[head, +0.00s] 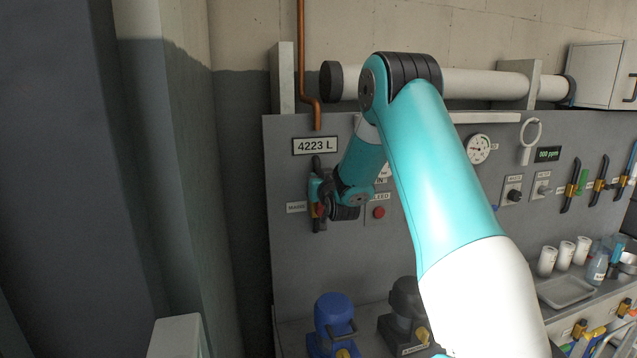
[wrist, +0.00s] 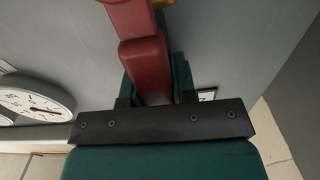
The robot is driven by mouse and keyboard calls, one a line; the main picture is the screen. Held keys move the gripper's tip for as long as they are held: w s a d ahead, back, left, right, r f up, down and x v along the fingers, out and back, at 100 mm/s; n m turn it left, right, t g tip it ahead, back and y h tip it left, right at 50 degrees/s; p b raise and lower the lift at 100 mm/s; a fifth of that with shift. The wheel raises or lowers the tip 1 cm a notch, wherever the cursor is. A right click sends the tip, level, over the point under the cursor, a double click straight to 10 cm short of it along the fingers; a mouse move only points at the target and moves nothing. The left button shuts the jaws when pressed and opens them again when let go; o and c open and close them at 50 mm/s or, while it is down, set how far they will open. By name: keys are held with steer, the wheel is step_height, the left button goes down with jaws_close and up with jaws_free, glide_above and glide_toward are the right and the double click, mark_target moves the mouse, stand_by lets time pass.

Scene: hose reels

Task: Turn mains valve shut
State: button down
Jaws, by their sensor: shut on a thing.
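The mains valve's red lever (wrist: 143,62) runs up from between my jaws in the wrist view. My gripper (wrist: 155,92) is shut on this lever, with a jaw on each side of it. In the head view my gripper (head: 319,200) is at the left of the grey panel, beside the label reading "MAINS" (head: 297,207). Only a small red piece of the lever (head: 320,211) shows there. My gripper and wrist hide most of the valve, so its angle is hard to tell. A bit of yellow brass (wrist: 163,3) shows at the top of the wrist view.
Above the valve are a "4223 L" display (head: 315,146) and a copper pipe (head: 302,60). To the right are a red button (head: 379,212) and a round gauge (head: 478,149), with blue (head: 333,318) and black units below. A dark wall and pillar stand left.

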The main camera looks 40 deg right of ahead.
steer(key=s+d+f+m+b, duration=0.3)
steer(key=d+f+m+b, duration=0.4)
steer(key=m+b, duration=0.9)
steer(key=shift+s+d+f+m, duration=0.35)
steer(key=shift+f+m, duration=0.5)
steer(key=shift+m, duration=0.05)
steer(key=c, duration=0.9)
jaws_free()
steer(key=b+v, duration=0.6)
steer(key=v, duration=1.1)
steer(key=shift+s+a, duration=0.15)
steer(key=shift+s, duration=0.05)
